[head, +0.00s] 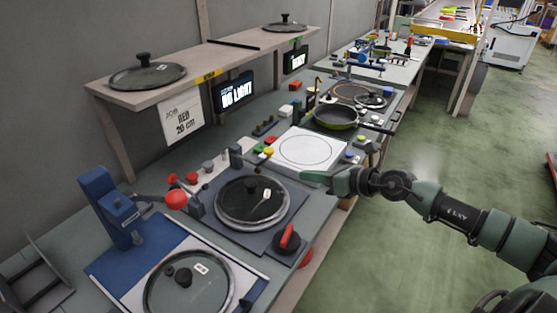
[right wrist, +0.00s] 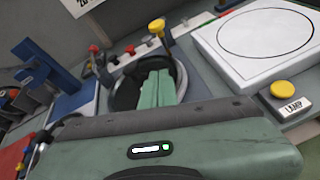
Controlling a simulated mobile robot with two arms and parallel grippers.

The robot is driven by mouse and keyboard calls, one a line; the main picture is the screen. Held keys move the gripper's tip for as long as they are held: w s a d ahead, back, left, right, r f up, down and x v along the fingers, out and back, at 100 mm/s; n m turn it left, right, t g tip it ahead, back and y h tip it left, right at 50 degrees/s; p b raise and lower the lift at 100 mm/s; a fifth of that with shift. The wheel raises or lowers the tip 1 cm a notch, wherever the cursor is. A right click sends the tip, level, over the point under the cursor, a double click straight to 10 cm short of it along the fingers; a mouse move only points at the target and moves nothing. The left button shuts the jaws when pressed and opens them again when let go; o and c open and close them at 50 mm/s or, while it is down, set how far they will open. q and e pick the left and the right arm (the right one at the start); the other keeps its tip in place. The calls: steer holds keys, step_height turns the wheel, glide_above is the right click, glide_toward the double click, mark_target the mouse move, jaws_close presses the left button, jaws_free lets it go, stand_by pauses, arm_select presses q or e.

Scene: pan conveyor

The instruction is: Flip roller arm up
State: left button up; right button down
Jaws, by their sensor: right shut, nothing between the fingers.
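A dark arm with a red ball-shaped end (head: 176,199) lies low between the blue upright stand (head: 110,206) and the middle station; I take it to be the roller arm, but cannot tell for sure. The middle station holds a round pan with a glass lid (head: 252,197). My right gripper (head: 310,177) is shut and empty, over the front edge of the white square plate, right of the pan and apart from the red ball. In the right wrist view its green fingers (right wrist: 157,88) are together, overlapping the pan in the picture. My left gripper is not in view.
Another lidded pan (head: 190,288) sits at the near station. A red-handled dark knob (head: 287,239) stands at the bench's front. The white square plate (head: 322,137) and a green pan (head: 336,117) lie farther back. A shelf (head: 205,65) overhangs the bench; the green floor at right is clear.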

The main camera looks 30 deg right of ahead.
mark_target(267, 159)
steer(key=shift+d+f, duration=0.1)
steer(key=shift+d, duration=0.15)
steer(key=p+x, duration=0.1)
steer(key=x, duration=0.9)
steer(key=shift+a+p, duration=0.1)
steer(key=shift+p, duration=0.3)
steer(key=shift+w+r+p, duration=0.6)
steer(key=shift+w+r, duration=0.25)
steer(key=shift+r, duration=0.2)
steer(key=shift+w+r, duration=0.35)
steer(key=shift+r, duration=0.1)
